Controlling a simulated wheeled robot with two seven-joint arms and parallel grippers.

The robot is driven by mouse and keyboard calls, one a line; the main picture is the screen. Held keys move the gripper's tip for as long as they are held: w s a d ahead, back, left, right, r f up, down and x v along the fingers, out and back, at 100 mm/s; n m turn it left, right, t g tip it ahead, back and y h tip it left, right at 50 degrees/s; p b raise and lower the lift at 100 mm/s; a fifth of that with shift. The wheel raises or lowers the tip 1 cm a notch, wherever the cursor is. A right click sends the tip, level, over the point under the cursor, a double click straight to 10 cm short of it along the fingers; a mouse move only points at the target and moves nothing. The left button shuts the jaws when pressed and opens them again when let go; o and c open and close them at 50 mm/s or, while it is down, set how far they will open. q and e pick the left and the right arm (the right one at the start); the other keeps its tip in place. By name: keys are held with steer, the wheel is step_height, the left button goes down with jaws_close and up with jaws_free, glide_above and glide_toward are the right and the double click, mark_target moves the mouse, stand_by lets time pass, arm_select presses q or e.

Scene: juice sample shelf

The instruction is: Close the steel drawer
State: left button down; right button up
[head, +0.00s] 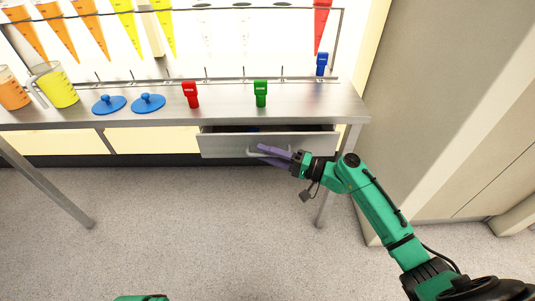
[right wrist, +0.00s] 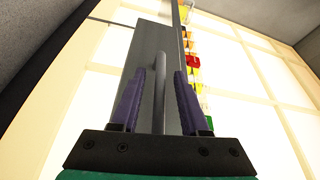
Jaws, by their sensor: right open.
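The steel drawer (head: 222,146) sits under the tabletop in the head view and is pulled partly out, with a dark gap showing above its front. Its bar handle (head: 250,153) is on the drawer front. My right gripper (head: 264,155) is at the handle with its purple fingers. In the right wrist view the handle (right wrist: 160,75) runs between the two open fingers (right wrist: 160,95), and the drawer front (right wrist: 145,52) is behind it. I cannot tell whether the fingers touch the handle. My left gripper is not in view; only a bit of green arm shows at the bottom edge.
The steel table (head: 150,118) carries two blue lids (head: 148,103), a red clamp (head: 190,95), a green clamp (head: 261,93), a blue clamp (head: 322,64) and juice beakers (head: 55,85). A table leg (head: 326,200) stands right of the drawer. The floor in front is clear.

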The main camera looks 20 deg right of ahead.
steer(key=shift+c, duration=0.3)
jaws_close()
stand_by(1.1)
